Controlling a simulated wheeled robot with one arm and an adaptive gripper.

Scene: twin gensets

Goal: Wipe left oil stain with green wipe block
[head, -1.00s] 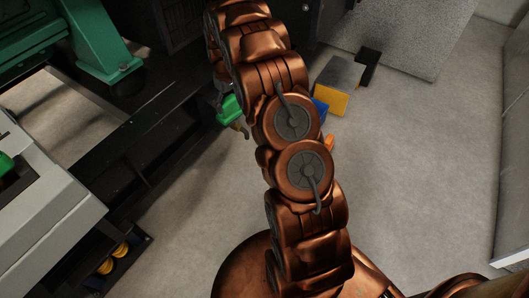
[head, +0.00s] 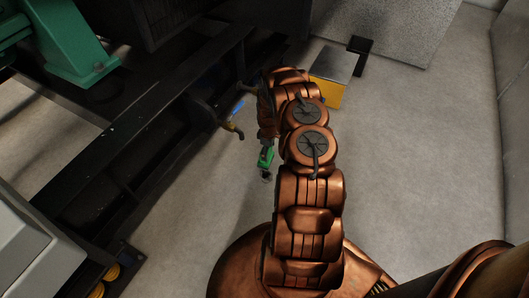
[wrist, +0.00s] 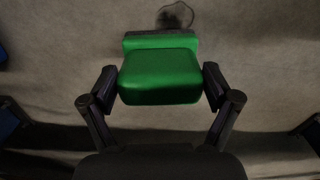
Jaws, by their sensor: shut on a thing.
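The green wipe block (wrist: 160,75) sits between the two fingers of my gripper (wrist: 159,86), which is shut on it. In the head view the green block (head: 266,157) hangs below my bent arm, over the floor. A dark, uneven oil stain (wrist: 178,14) lies on the grey floor just beyond the block's far edge in the wrist view. In the head view a small dark patch (head: 266,177) shows just below the block. The block's underside is hidden, so I cannot tell whether it touches the floor. My arm hides part of the floor to the right.
A black genset frame (head: 130,120) with a green mount (head: 80,55) runs along the left. A yellow pipe fitting (head: 233,128) sticks out from it near a blue part (head: 237,106). A yellow box with a grey top (head: 330,92) stands behind my arm. Floor at right is open.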

